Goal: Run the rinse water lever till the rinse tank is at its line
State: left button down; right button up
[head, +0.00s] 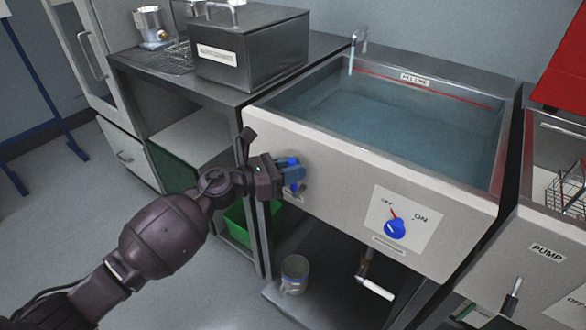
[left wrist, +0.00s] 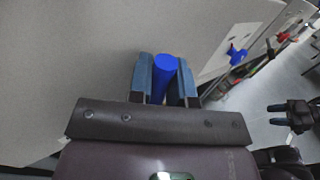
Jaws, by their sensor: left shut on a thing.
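The rinse tank (head: 330,160) is a wide steel basin holding blue-grey water (head: 400,125). A red line (head: 430,86) runs along its inner walls, and at the back the water surface looks a little below it. A spout (head: 352,58) stands at the back left corner; I cannot tell if water runs from it. My left gripper (head: 292,170) is at the tank's front panel, shut on the blue lever (head: 293,161). In the left wrist view the blue lever (left wrist: 165,76) sits between both fingers. My right gripper (left wrist: 277,114) shows at that view's right edge, open and empty.
A blue knob (head: 395,229) with an OFF/ON plate is right of the lever. A pump panel (head: 546,254) with its switch is further right. A steel box (head: 250,50) stands on the left bench. A grey bucket (head: 294,272) and green crate (head: 240,222) are below.

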pick_arm(q)
jog(key=shift+f, duration=0.1)
pick_arm(e)
jog(key=shift+s+f, duration=0.1)
jog(key=shift+f, duration=0.05)
